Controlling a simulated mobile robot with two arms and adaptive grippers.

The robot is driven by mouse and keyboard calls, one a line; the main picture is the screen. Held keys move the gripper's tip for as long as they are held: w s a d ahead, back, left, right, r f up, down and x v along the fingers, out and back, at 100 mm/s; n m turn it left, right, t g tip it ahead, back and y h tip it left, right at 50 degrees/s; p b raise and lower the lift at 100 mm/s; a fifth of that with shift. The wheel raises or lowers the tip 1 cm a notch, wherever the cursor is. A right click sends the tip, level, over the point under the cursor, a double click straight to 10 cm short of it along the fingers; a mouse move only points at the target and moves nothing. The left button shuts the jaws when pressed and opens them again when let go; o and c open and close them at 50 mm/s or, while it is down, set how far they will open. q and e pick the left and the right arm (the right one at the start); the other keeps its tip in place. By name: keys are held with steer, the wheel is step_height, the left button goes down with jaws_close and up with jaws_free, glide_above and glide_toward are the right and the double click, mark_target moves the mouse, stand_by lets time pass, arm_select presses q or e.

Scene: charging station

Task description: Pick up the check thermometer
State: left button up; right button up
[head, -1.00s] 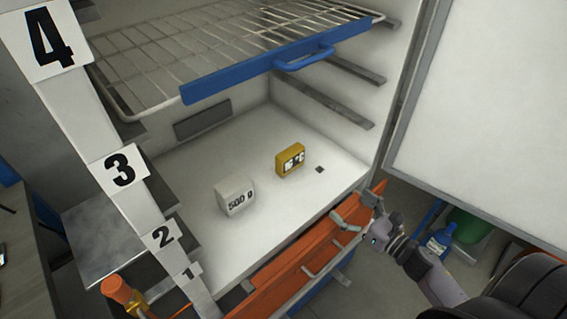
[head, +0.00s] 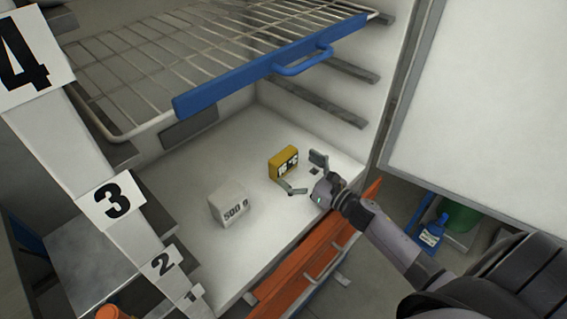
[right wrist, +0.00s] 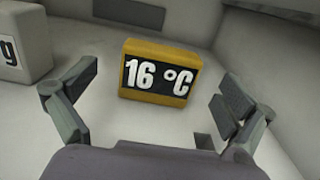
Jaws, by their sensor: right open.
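The check thermometer is a small yellow block (head: 283,163) with a dark face, standing on the white floor of the cabinet. In the right wrist view the thermometer (right wrist: 158,72) reads "16 °C" and faces me. My right gripper (head: 305,173) is open just in front of it, with one finger toward each side. In the right wrist view the fingertips of the right gripper (right wrist: 155,90) are spread wider than the block, which stands a little ahead between them, apparently untouched. My left gripper is not in view.
A white block marked "500 g" (head: 229,206) stands left of the thermometer. A wire shelf with a blue front (head: 250,78) hangs above. A small dark square (head: 314,171) lies on the floor by the right finger. An orange drawer front (head: 300,262) runs below the opening.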

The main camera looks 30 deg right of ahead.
mark_target(288, 162)
steer(key=shift+w+a, duration=0.15)
steer(key=shift+w, duration=0.45)
steer(key=x, duration=0.3)
steer(key=shift+w+f, duration=0.15)
steer(key=shift+w, duration=0.15)
steer(key=shift+w+a, duration=0.1)
steer(key=shift+w, duration=0.25)
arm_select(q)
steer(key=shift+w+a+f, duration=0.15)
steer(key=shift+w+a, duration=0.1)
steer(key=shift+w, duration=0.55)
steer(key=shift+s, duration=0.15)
arm_select(e)
steer(key=shift+c, duration=0.6)
steer(key=shift+c, duration=0.6)
steer(key=c, duration=0.9)
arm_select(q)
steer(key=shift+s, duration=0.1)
arm_select(e)
steer(key=shift+c, duration=0.5)
